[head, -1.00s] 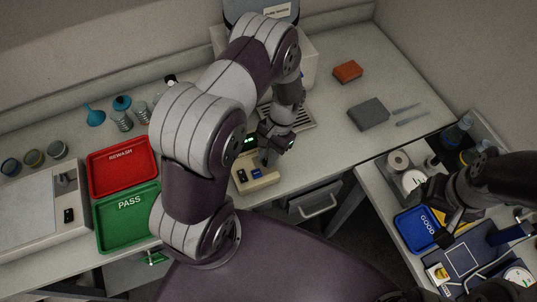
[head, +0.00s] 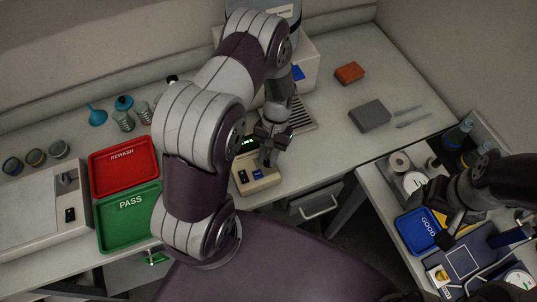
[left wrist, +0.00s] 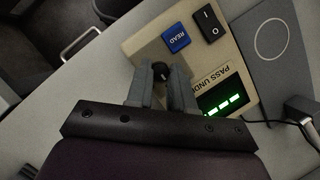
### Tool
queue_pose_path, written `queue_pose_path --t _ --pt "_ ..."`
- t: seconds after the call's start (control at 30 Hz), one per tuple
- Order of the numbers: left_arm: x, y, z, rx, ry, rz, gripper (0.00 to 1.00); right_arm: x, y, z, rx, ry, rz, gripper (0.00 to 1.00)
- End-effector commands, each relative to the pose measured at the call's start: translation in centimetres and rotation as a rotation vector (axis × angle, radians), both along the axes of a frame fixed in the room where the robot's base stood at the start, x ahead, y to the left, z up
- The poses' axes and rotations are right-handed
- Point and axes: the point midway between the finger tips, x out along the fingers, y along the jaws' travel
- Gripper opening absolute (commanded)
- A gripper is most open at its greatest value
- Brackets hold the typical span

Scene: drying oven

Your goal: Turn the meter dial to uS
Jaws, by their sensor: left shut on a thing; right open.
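The beige meter (head: 262,186) stands near the front edge of the bench in the head view. In the left wrist view the meter (left wrist: 144,38) shows a blue READ button (left wrist: 176,38), a black rocker switch (left wrist: 209,22), a lit green display (left wrist: 222,103) and a label. My left gripper (left wrist: 162,82) points down at the meter and is shut on the small black dial (left wrist: 160,70), which shows between the fingertips. The dial's markings are hidden. My right gripper (head: 446,222) is open over the side bench at the right, apart from the meter.
A red REWASH tray (head: 124,168) and a green PASS tray (head: 128,218) lie left of my left arm. A blue GOOD tray (head: 418,230) is near my right gripper.

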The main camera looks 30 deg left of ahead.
Motion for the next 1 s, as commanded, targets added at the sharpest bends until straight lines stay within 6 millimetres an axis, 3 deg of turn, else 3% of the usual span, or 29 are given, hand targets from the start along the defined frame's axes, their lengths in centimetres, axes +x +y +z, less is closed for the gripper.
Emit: queue_pose_path --t 0.1,0.13,0.2,0.63,0.9,1.0 --pt "0.0 0.0 0.0 0.000 0.001 0.000 0.00 0.0 0.0 0.0 0.000 0.000 0.000 0.81" --pt "0.0 0.0 0.0 0.000 0.001 0.000 0.25 0.0 0.0 0.0 0.000 0.000 0.000 0.81" --pt "0.0 0.0 0.0 0.000 0.001 0.000 0.47 0.0 0.0 0.0 0.000 0.000 0.000 0.81" --pt "0.5 0.0 0.9 0.000 -0.002 -0.001 0.47 0.0 0.0 -0.4 0.000 0.000 0.000 0.81" --pt "3.0 0.3 6.7 0.000 -0.006 -0.001 0.47 0.0 0.0 -2.1 0.000 0.000 0.000 0.81" --pt "3.6 0.4 9.8 -0.001 0.002 -0.001 0.47 0.0 0.0 0.7 0.000 0.000 0.000 0.81"
